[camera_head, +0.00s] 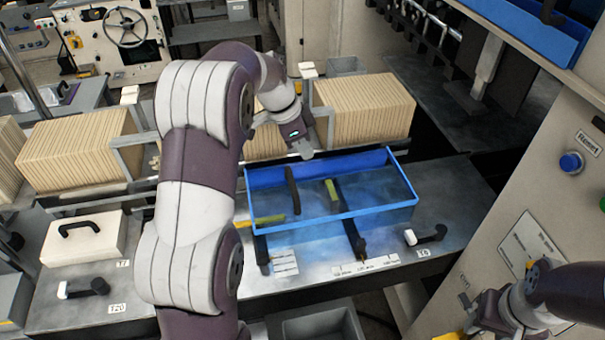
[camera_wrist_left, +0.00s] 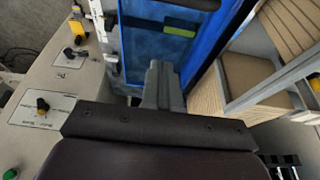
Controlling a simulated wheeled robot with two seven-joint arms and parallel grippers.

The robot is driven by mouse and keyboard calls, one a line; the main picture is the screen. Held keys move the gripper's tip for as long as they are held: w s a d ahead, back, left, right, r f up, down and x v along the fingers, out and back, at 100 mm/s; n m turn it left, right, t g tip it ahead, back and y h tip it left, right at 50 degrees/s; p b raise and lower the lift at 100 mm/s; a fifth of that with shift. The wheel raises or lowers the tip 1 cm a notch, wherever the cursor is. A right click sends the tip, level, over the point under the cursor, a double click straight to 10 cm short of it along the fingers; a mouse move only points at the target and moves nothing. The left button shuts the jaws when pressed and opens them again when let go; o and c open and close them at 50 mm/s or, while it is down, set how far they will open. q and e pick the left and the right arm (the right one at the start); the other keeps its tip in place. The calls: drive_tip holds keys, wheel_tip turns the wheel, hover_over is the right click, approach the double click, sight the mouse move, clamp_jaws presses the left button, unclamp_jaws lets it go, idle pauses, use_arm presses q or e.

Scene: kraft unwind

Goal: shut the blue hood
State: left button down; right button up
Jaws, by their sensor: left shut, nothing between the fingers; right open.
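The blue hood (camera_head: 400,204) has a solid blue rim and a see-through blue panel. It lies over the grey worktop in the middle of the head view; I cannot tell whether it sits fully down. A black handle (camera_head: 292,190) shows at its left part. My left gripper (camera_head: 304,150) is shut and empty, at the hood's far edge; contact is unclear. In the left wrist view the left gripper (camera_wrist_left: 158,80) points at the blue hood (camera_wrist_left: 205,42), which fills the upper middle. My right gripper (camera_head: 480,318) is open at the lower right, apart from the hood, partly cut off.
Stacks of cream sheets (camera_head: 365,105) stand in grey frames behind the hood. A cream cover (camera_head: 85,238) with a black handle sits at the left. A black-handled lever (camera_head: 428,236) is right of the hood. A grey panel (camera_head: 520,200) with buttons rises at the right.

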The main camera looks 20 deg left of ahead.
use_arm(q)
drive_tip(key=b, duration=0.5)
hover_over(303, 193)
drive_tip(key=w+d, duration=0.1)
drive_tip(key=w, duration=0.1)
wheel_tip(303, 193, down, 9)
drive_tip(key=shift+d+r, duration=0.1)
drive_tip(key=shift+s, duration=0.1)
drive_tip(key=shift+s+a+r+p, duration=0.1)
drive_tip(key=shift+s+a+p, duration=0.3)
drive_tip(key=shift+s, duration=0.1)
drive_tip(key=shift+s+a+r+p, duration=0.1)
drive_tip(key=shift+s+a+p, duration=0.2)
drive_tip(key=shift+s, duration=0.2)
drive_tip(key=shift+s+a+f, duration=0.15)
drive_tip(key=shift+s+a, duration=0.05)
drive_tip(key=shift+s, duration=0.05)
drive_tip(key=shift+a+f, duration=0.25)
drive_tip(key=shift+a, duration=0.15)
drive_tip(key=shift+w, duration=0.1)
use_arm(e)
drive_tip(key=f, duration=0.3)
drive_tip(key=a+f, duration=0.1)
drive_tip(key=shift+w+f, duration=0.35)
drive_tip(key=shift+w, duration=0.05)
use_arm(q)
drive_tip(key=shift+d, duration=0.2)
use_arm(e)
drive_tip(key=shift+d, duration=0.1)
